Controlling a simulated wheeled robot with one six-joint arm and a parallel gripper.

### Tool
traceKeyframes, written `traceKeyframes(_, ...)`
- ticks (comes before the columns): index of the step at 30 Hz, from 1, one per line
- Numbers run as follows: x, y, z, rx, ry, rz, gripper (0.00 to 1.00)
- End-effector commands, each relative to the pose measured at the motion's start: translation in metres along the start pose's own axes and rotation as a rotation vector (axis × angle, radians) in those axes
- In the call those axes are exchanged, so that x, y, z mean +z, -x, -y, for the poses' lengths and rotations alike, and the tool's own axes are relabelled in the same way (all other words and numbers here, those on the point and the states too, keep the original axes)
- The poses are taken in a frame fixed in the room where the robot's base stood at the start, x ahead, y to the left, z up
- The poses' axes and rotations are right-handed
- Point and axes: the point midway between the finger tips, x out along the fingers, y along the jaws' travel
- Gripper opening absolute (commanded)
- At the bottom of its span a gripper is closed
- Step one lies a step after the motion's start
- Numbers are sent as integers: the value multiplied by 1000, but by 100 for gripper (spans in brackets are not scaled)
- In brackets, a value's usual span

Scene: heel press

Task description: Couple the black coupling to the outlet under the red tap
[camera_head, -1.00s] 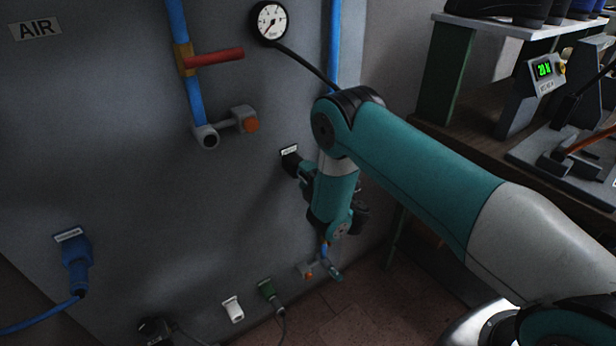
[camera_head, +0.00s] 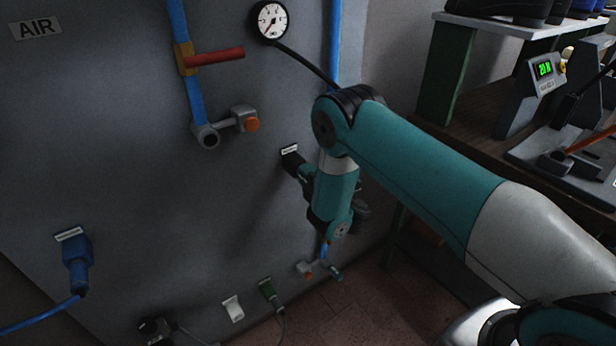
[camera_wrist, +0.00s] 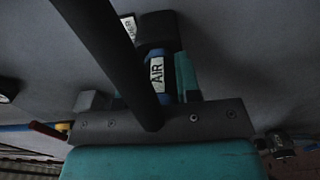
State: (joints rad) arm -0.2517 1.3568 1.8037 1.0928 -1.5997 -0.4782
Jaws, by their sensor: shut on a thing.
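The red tap (camera_head: 218,57) is on a blue pipe at the upper left of the head view. Its open grey outlet (camera_head: 207,138) is at the pipe's lower end and looks empty. My gripper (camera_head: 305,180) is at the wall panel, below and to the right of that outlet, and partly hidden by my arm. It is shut on the black coupling (camera_wrist: 160,36), which has a white AIR label (camera_wrist: 157,75) in the wrist view. A dark body under a small wall label (camera_head: 290,149) is just beyond my gripper. I cannot tell whether the coupling touches the wall there.
A gauge (camera_head: 270,21) with a black hose (camera_head: 305,65) is at the top. Another fitting (camera_head: 309,269) is below my gripper. A bench (camera_head: 480,120) is at right.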

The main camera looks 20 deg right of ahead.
Motion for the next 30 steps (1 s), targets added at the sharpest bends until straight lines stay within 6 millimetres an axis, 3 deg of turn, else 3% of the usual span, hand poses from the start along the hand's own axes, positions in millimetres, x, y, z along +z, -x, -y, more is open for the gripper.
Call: traceKeyframes(30, 0, 16, -1, 10, 0, -3, 0)
